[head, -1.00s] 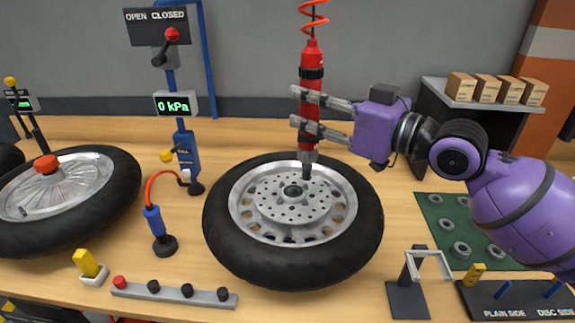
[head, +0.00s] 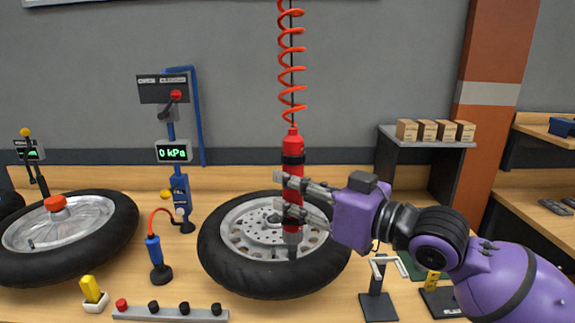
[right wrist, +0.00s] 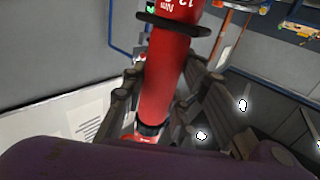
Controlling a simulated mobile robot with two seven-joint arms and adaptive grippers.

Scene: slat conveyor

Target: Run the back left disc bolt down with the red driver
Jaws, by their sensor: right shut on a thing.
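The red driver (head: 292,157) hangs upright on an orange coiled cord over the middle wheel. My right gripper (head: 284,193) comes from the right and is shut around its body. The driver also shows in the right wrist view (right wrist: 166,85), between the fingers (right wrist: 160,105). The wheel (head: 222,255) lies flat on the bench with its silver drilled disc (head: 257,218) facing up. The driver's lower end is in front of the near right part of the wheel; whether it touches is unclear. The driver covers part of the disc, and single bolts are too small to tell. My left gripper is out of view.
A blue post with a 0 kPa display (head: 174,152) stands behind left. A blue tool on a stand (head: 154,252) is left of the wheel. A second wheel (head: 115,238) lies far left. A bar with knobs (head: 170,313) and a metal bracket stand (head: 378,300) are in front.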

